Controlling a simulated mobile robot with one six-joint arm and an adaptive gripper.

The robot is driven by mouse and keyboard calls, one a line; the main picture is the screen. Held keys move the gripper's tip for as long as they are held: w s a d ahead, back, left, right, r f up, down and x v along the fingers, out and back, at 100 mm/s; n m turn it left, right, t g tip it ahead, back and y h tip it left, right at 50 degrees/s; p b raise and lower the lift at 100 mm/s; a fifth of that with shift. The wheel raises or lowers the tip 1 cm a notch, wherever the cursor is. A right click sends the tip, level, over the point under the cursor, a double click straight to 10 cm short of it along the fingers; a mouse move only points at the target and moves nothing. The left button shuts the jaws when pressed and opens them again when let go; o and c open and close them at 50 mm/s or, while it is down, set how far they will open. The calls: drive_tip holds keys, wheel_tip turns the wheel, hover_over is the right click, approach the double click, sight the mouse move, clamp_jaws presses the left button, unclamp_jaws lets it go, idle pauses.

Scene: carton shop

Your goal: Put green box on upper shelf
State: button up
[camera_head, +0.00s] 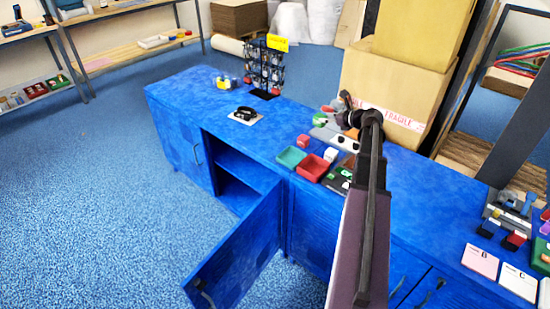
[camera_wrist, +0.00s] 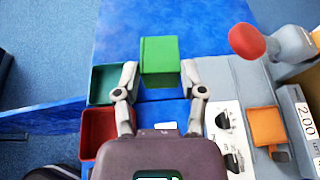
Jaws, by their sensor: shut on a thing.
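The green box (camera_wrist: 159,53) is between the two fingertips of my gripper (camera_wrist: 160,74) in the wrist view. The fingers touch its sides. Blue counter surface shows around it; I cannot tell how high it is held. In the head view my arm reaches over the counter, and I cannot clearly pick out the box there. The open blue cabinet has a shelf board (camera_head: 241,172) inside, with dark spaces above and below it. Both spaces look empty from here, though their depths are partly hidden.
The cabinet door (camera_head: 243,250) swings out into the aisle. A green tray (camera_head: 291,157) and a red tray (camera_head: 313,167) stand on the counter (camera_head: 185,88). A black keychain rack (camera_head: 263,70) stands farther back. A large carton (camera_head: 390,88) is behind the arm.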

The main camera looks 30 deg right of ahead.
wheel_tip(320, 180, up, 12)
drive_tip(key=p, duration=1.1)
drive_tip(key=shift+r, duration=0.2)
drive_tip(key=shift+a, duration=0.1)
